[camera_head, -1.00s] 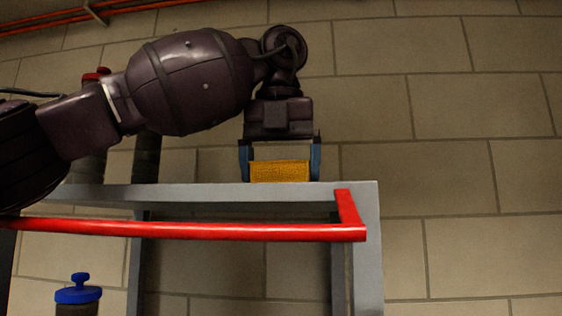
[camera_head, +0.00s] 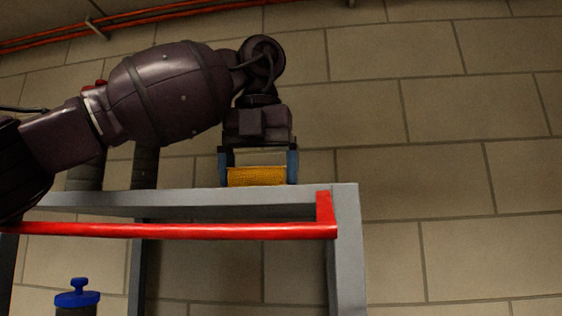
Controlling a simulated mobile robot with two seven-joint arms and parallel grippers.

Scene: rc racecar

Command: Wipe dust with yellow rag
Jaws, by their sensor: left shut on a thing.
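The yellow rag (camera_head: 257,177) is at the top of the grey shelf (camera_head: 345,195), near its right end. My left gripper (camera_head: 258,172) points down and is shut on the rag, with a blue finger on each side of it. The rag's lower edge meets the line of the shelf top, and I cannot tell if it presses on the surface. No dust can be made out, as the top surface is seen nearly edge-on. My right gripper is not in view.
A red rail (camera_head: 180,231) runs along the shelf front and turns back at the right end. Dark canisters (camera_head: 146,165) stand on the shelf at left, partly behind my arm. A blue-topped canister (camera_head: 77,297) stands below. The block wall (camera_head: 450,180) at right is clear.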

